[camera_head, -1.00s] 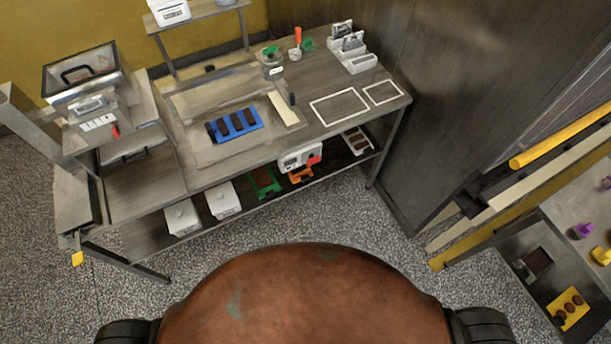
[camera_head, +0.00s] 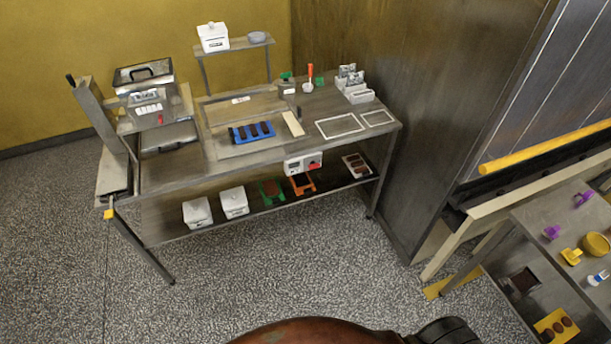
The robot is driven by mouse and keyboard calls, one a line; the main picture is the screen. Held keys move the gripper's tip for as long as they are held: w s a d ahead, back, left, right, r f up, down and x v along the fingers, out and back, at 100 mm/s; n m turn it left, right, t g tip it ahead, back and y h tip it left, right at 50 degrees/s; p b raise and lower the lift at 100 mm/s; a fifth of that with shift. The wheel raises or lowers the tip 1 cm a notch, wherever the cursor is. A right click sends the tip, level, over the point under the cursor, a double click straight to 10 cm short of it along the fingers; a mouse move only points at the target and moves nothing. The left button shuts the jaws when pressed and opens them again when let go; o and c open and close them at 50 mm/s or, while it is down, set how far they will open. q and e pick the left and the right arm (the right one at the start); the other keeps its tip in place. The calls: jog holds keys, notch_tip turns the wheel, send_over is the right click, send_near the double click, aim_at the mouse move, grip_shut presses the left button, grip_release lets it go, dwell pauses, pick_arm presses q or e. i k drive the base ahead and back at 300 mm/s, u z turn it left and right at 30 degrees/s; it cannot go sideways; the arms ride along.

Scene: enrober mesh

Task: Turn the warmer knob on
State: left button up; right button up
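A grey lidded machine (camera_head: 143,77) with a black handle stands at the left end of the steel workbench (camera_head: 185,172). Its front panel (camera_head: 147,108) has pale buttons and a small red part (camera_head: 160,119). A white control box (camera_head: 296,164) with a red part (camera_head: 314,166) hangs at the bench's front edge. I cannot tell which red part is the warmer knob, or its setting. Neither of my grippers is in view.
A blue tray (camera_head: 238,136) with dark bars lies on the bench. White tubs (camera_head: 197,212) and small trays sit on the lower shelf. A tall steel cabinet (camera_head: 400,90) and a cart with yellow and purple items (camera_head: 571,257) stand right. Floor before the bench is clear.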

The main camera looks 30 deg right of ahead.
aim_at(312, 165)
jog(key=i, duration=1.05)
jog(key=z, duration=0.85)
